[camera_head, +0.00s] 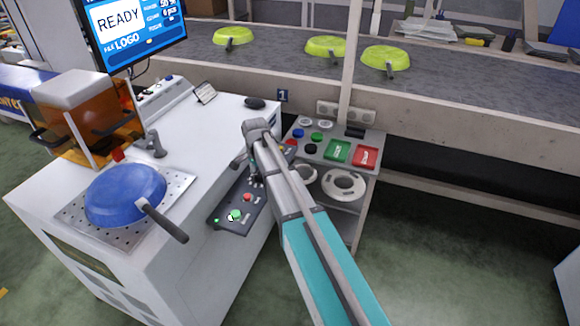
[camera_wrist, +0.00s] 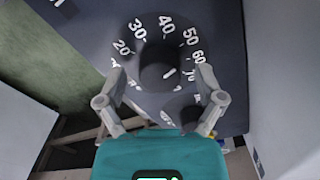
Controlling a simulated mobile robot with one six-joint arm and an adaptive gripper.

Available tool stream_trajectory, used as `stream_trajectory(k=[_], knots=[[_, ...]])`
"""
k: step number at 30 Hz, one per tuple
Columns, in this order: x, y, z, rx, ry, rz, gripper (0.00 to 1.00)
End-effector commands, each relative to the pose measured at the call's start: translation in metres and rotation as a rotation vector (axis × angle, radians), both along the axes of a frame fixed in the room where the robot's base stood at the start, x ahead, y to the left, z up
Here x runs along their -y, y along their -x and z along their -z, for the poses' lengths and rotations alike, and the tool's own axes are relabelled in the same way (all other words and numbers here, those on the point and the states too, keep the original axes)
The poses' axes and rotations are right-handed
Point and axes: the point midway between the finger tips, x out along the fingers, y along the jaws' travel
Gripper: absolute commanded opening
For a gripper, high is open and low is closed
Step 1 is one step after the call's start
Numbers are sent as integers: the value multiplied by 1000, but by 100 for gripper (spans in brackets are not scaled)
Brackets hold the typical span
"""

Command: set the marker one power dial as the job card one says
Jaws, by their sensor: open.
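The power dial is a black round knob (camera_wrist: 157,62) on a dark panel (camera_wrist: 100,28), with white numbers from about 20 to 70 legible around it. A short white mark shows on the knob's right side; I cannot tell exactly which number it points to. My gripper (camera_wrist: 162,80) is open, its two fingers left and right of the knob, with gaps visible. In the head view my gripper (camera_head: 254,178) is over the marker's front control panel (camera_head: 222,222), and my arm hides the dial. A small card (camera_head: 205,92) stands on the white marker (camera_head: 232,108); its text is unreadable.
A blue pan (camera_head: 125,192) lies on the perforated plate (camera_head: 70,212) at left. The panel has a green button (camera_head: 236,214) and a red one (camera_head: 248,198). A button stand (camera_head: 325,160) is close at right. Green pans (camera_head: 385,57) sit on the conveyor (camera_head: 275,58).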

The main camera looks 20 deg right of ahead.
Motion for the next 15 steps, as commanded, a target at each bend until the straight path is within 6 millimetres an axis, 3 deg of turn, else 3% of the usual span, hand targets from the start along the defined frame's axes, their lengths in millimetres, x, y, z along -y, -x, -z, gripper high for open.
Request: stream_trajectory(k=[15], knots=[[0, 0, 0, 0, 0, -345, 87]])
